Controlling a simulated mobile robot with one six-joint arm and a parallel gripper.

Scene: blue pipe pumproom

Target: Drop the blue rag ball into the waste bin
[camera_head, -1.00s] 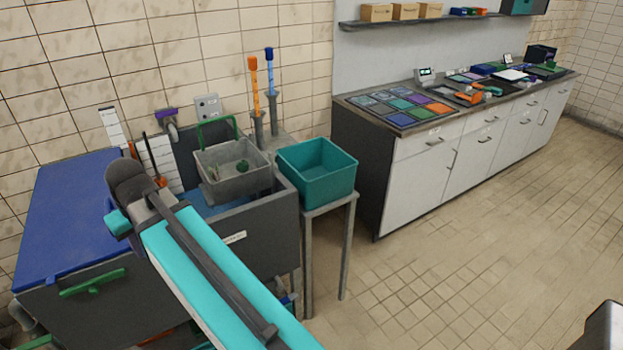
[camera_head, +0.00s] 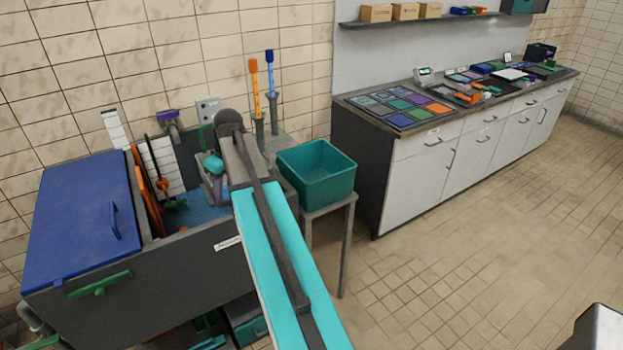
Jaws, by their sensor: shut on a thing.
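I cannot make out a blue rag ball. A teal open bin (camera_head: 316,190) stands on a small stand just right of my arm and looks empty. I cannot tell which bin is the waste bin.
A blue lid (camera_head: 85,220) covers the left of the bench. Orange and blue brushes (camera_head: 272,90) stand upright in holders behind my arm. A long counter (camera_head: 450,130) with coloured trays runs along the back right.

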